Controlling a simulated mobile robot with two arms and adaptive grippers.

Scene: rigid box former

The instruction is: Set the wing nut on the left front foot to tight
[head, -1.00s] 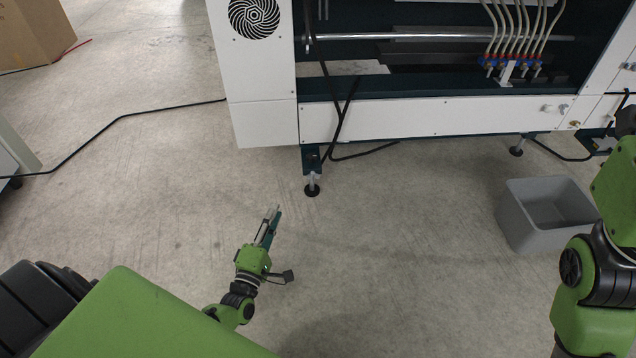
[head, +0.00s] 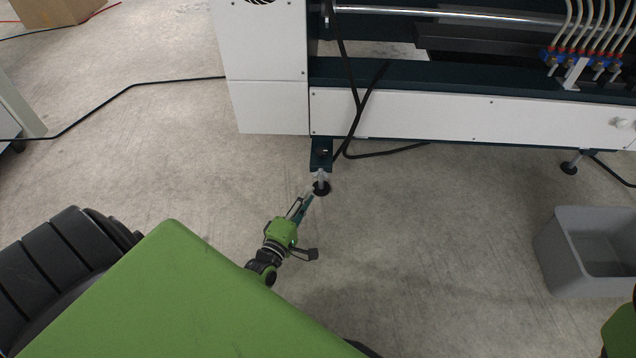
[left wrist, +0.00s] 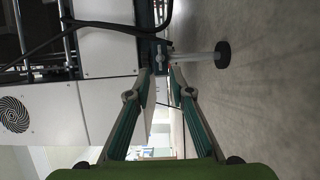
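The left front foot (head: 321,186) is a dark round pad on a light threaded stem under the machine's left corner. In the left wrist view the foot (left wrist: 222,54) lies sideways, its stem running left to the dark bracket. A small metallic shape by the bracket, seemingly the wing nut (left wrist: 161,57), shows there; its setting cannot be told. My left gripper (head: 306,198) is just left of and below the foot in the head view. In the left wrist view its fingers (left wrist: 161,73) are apart, with the stem's upper end just beyond their tips, nothing held. My right gripper is out of view.
A grey bin (head: 565,260) stands at the right.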

